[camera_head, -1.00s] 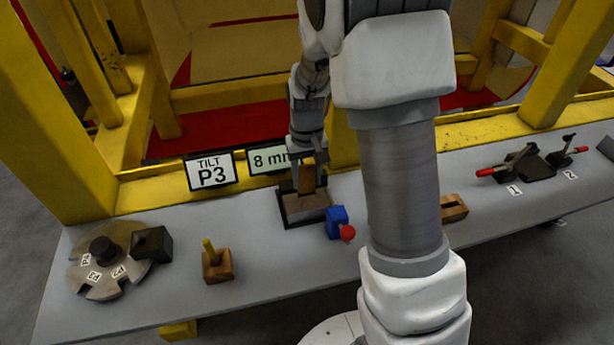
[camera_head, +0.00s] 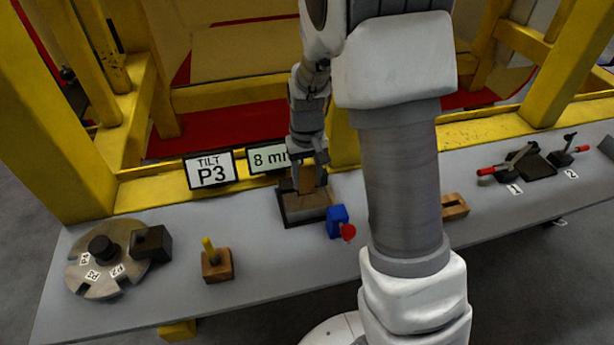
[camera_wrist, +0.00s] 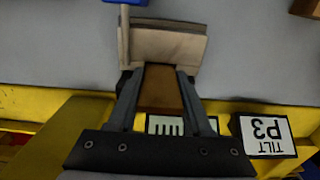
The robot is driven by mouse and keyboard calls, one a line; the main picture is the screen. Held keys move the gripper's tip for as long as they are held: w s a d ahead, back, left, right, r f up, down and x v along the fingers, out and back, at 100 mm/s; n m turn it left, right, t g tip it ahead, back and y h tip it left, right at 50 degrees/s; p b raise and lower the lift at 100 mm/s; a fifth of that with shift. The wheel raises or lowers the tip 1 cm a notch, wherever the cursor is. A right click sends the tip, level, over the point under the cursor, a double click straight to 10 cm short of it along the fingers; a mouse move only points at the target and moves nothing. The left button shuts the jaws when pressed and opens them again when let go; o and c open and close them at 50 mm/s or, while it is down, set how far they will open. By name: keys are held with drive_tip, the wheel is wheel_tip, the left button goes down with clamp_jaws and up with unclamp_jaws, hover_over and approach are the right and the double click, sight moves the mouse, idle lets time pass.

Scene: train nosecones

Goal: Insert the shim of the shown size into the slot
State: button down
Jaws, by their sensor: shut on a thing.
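My gripper (camera_head: 308,175) is shut on a flat brown shim (camera_wrist: 160,92), its fingers on either side of it. The slot block (camera_head: 305,214) is a dark base with a tan top on the bench, directly below my gripper. In the wrist view its tan face (camera_wrist: 165,48) lies just beyond the fingertips. The shim is upright at the block; its lower end meets the block in the picture. The slot mouth is hidden, so I cannot tell how deep the shim sits. A sign (camera_head: 268,158) reads 8 mm, partly covered by my gripper.
A blue piece with a red knob (camera_head: 337,221) sits close to the right of the block. A wooden block with a yellow pin (camera_head: 217,265) and a notched disc (camera_head: 95,277) are at left. Yellow beams stand behind.

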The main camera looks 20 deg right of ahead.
drive_tip(key=shift+f+b, duration=0.85)
drive_tip(key=shift+f, duration=0.4)
drive_tip(key=shift+c, duration=1.2)
unclamp_jaws()
drive_tip(key=shift+r, duration=0.1)
wheel_tip(320, 180, up, 17)
drive_tip(key=p, duration=0.1)
drive_tip(key=shift+r, duration=0.2)
drive_tip(key=shift+a, duration=0.1)
drive_tip(key=s+r+t, duration=0.2)
drive_tip(key=s, duration=0.8)
drive_tip(key=s+r+t, duration=0.3)
drive_tip(key=s, duration=0.7)
drive_tip(key=shift+s+r+t, duration=0.25)
drive_tip(key=shift+r+t, duration=0.05)
drive_tip(key=shift+r, duration=0.05)
